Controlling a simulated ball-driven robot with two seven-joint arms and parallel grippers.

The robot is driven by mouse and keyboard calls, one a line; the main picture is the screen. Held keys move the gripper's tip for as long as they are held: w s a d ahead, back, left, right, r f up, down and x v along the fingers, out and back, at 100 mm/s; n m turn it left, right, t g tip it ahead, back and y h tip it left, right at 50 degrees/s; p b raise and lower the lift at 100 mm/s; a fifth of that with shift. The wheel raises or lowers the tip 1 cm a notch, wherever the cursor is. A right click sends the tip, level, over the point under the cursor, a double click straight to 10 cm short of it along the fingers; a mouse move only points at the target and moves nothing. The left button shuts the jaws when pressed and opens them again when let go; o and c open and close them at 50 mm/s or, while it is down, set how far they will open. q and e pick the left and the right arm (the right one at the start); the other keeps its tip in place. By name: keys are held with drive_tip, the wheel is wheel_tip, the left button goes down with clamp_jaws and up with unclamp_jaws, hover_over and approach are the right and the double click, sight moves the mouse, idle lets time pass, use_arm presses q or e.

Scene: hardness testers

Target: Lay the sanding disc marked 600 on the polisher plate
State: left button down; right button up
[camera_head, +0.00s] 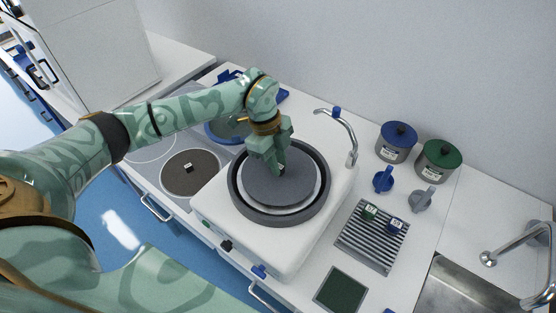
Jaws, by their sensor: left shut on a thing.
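A dark grey sanding disc (291,193) lies over the polisher plate, with a pale ring of the plate (311,206) showing around its edge. The disc looks flat, but I cannot tell whether it fully touches the plate. Its marking cannot be read. My left gripper (279,169) points down at the disc's upper left part and is shut on it, with the fingertips close to its surface. The white polisher (222,217) has a dark round bowl rim (240,203) around the plate. My right gripper is not in view.
A brown disc (178,181) lies on the grey mat at left, beside empty circle outlines. A blue-rimmed round thing stands behind my wrist. A curved tap (351,136) rises behind the polisher. Blue (396,147) and green (438,164) lidded pots and a ribbed tray (362,241) are at right.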

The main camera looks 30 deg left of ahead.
use_arm(q)
drive_tip(key=shift+f, duration=0.6)
drive_tip(key=c, duration=1.3)
unclamp_jaws()
drive_tip(key=p+v, duration=0.1)
drive_tip(key=v, duration=1.5)
drive_tip(key=shift+r, duration=0.2)
drive_tip(key=shift+s+f, duration=0.1)
